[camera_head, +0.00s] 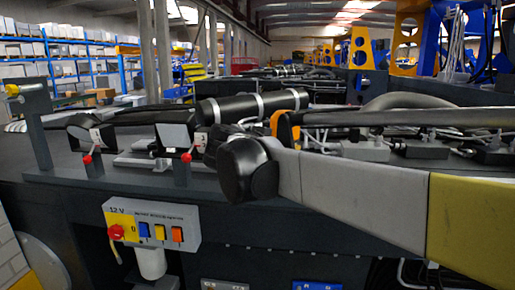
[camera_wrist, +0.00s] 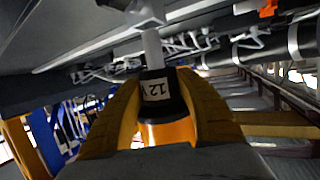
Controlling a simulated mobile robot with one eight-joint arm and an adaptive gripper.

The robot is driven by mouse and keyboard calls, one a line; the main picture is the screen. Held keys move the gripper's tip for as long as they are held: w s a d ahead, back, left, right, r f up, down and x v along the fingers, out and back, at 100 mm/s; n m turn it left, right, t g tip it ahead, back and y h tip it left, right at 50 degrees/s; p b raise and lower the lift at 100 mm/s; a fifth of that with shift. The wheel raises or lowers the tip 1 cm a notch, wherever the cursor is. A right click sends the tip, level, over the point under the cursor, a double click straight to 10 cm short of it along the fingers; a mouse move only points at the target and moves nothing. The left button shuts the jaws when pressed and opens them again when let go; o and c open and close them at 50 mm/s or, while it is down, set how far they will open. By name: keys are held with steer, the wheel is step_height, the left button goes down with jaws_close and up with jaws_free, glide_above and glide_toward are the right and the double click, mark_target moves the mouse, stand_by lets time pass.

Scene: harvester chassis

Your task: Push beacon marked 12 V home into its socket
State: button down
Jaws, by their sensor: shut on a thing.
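In the wrist view my gripper (camera_wrist: 158,80) has its two yellow fingers closed on the sides of the beacon marked 12 V (camera_wrist: 155,90). The beacon has a black body with a white label, upside down in this view, and an orange part between the fingers. A pale cylindrical post (camera_wrist: 152,48) lines up with the black end and appears to meet it. I cannot tell whether there is a gap or how deep any fit is.
In the head view a control box (camera_head: 152,225) marked 12 V has a red knob and coloured switches. Hoses and fittings (camera_head: 365,148) crowd the area behind my arm.

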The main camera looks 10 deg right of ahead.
steer(key=shift+f+b, duration=1.65)
steer(key=shift+f, duration=0.7)
steer(key=c, duration=0.8)
jaws_free()
steer(key=v, duration=1.2)
